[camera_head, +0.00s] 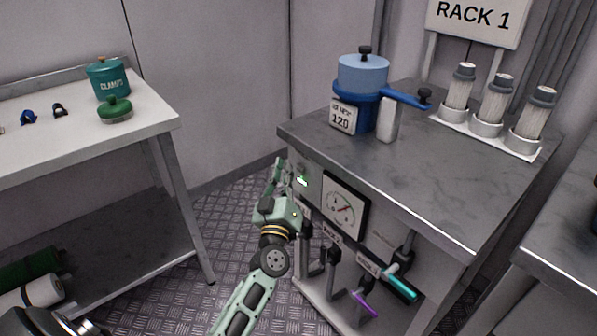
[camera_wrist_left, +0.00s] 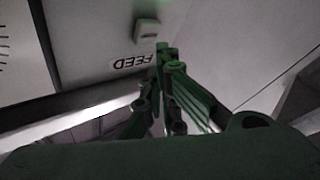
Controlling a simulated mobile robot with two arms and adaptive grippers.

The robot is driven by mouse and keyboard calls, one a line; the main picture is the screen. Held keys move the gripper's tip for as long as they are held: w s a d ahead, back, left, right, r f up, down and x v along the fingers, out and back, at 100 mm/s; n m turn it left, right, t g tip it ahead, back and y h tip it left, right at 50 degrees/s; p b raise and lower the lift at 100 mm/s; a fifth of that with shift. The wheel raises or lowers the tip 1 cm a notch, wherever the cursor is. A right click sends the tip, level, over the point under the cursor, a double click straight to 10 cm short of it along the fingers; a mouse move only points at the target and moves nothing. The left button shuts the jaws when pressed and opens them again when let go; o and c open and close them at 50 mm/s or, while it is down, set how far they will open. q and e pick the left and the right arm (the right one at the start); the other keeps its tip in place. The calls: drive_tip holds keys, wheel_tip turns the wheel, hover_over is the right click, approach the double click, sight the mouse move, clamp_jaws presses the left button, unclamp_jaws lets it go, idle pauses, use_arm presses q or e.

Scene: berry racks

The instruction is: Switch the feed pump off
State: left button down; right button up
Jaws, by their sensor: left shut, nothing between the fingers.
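The bench cabinet (camera_head: 470,262) stands at the right, its front panel facing my left arm. In the left wrist view a small pale switch (camera_wrist_left: 147,30) sits on the panel beside a white label reading FEED (camera_wrist_left: 128,64). My left gripper (camera_head: 281,165) is at the panel's upper left corner in the head view. Its green fingers (camera_wrist_left: 163,48) are shut with nothing between them, with their tips close to the switch; I cannot tell whether they touch it. The switch's position is unclear. My right gripper is out of view.
A dial gauge (camera_head: 344,206) is on the panel, with a teal handle (camera_head: 401,287) and a purple handle (camera_head: 365,304) below. A blue pot (camera_head: 362,75) and several white filter cartridges stand on top. A white table (camera_head: 60,135) is at left; floor between is clear.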

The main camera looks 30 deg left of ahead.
use_arm(q)
drive_tip(key=shift+w, duration=0.1)
idle(0.5)
drive_tip(key=shift+w+d, duration=0.2)
drive_tip(key=shift+w, duration=0.15)
drive_tip(key=shift+w+d, duration=0.15)
drive_tip(key=shift+w, duration=0.25)
idle(0.6)
drive_tip(key=shift+s+a+p, duration=0.35)
drive_tip(key=shift+s+p, duration=0.25)
drive_tip(key=shift+s, duration=0.25)
